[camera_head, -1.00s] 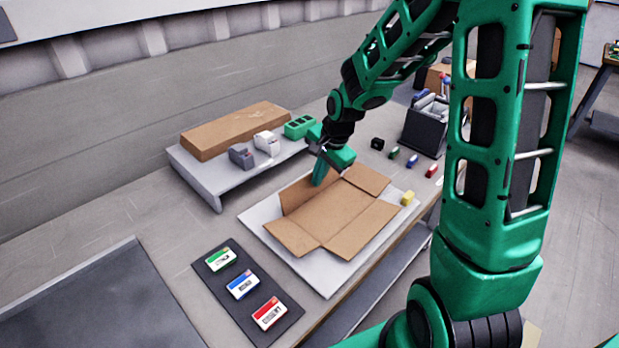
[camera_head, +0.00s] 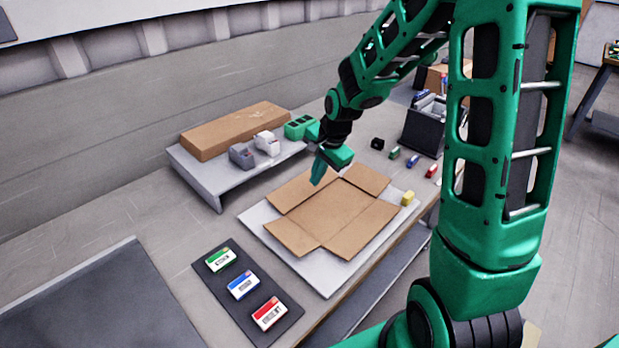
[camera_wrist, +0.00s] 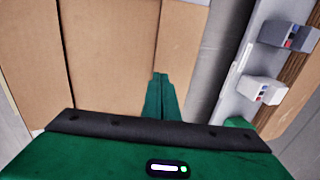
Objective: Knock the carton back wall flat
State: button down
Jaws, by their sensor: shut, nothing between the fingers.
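The brown carton (camera_head: 325,213) lies opened out on a white board (camera_head: 258,225), with its panels spread flat around the middle panel. Its back wall (camera_head: 296,190), on the side toward the shelf, lies down level with the rest. My green gripper (camera_head: 318,172) is shut and empty, just above the back wall near its far end. In the wrist view the shut fingers (camera_wrist: 160,92) show over the cardboard (camera_wrist: 115,50). I cannot tell whether the fingertips touch it.
A grey raised shelf (camera_head: 205,185) behind the carton holds a long brown box (camera_head: 236,130), two small devices and a green block (camera_head: 299,127). A dark mat with coloured cards (camera_head: 243,285) lies in front left. A yellow block (camera_head: 408,198) sits by the right corner.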

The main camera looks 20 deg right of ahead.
notch_tip(320, 180, up, 7)
jog(key=shift+f, duration=0.15)
dwell(0.4)
dwell(0.8)
jog(key=s+d+r+n+g, duration=0.1)
jog(key=s+d, duration=0.3)
jog(key=s, duration=0.7)
jog(key=s+d+r+n+g, duration=0.1)
jog(key=s+d+r+n, duration=0.1)
jog(key=s, duration=0.8)
jog(key=s+d+r+n+g+h, duration=0.1)
jog(key=s+d+n, duration=0.3)
jog(key=s, duration=0.7)
jog(key=shift+s+d+r, duration=0.3)
jog(key=shift+d+r, duration=0.1)
jog(key=shift+d, duration=0.5)
jog(key=shift+w+f, duration=0.25)
jog(key=shift+w, duration=0.4)
